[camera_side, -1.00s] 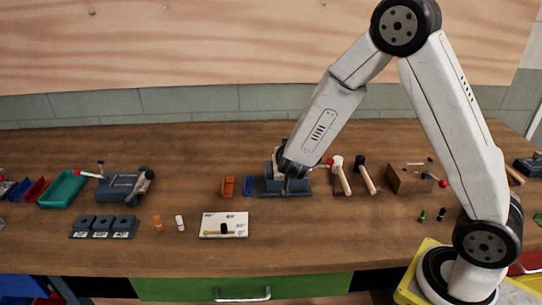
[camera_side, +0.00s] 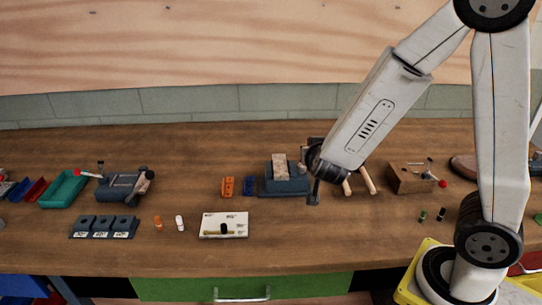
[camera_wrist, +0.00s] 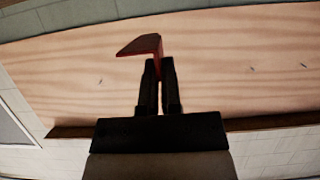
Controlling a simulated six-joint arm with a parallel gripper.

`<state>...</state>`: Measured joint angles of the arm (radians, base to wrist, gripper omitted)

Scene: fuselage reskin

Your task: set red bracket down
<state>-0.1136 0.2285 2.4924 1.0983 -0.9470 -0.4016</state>
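The red bracket (camera_wrist: 146,45) shows at the fingertips in the wrist view, with a flat angled plate and a stem running down between the two fingers. My gripper (camera_wrist: 160,75) is shut on that stem. In the side view my gripper (camera_side: 313,195) points down over the bench, just right of the dark grey fixture block (camera_side: 286,187). I cannot make out the red bracket in the side view, and I cannot tell how high my fingertips are above the wood.
An orange bracket (camera_side: 228,187) and a blue bracket (camera_side: 249,186) lie left of the fixture block. A white board (camera_side: 224,225) lies in front. Mallets (camera_side: 367,179) and a wooden block (camera_side: 411,178) are to the right. The bench (camera_side: 330,235) is clear at front centre.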

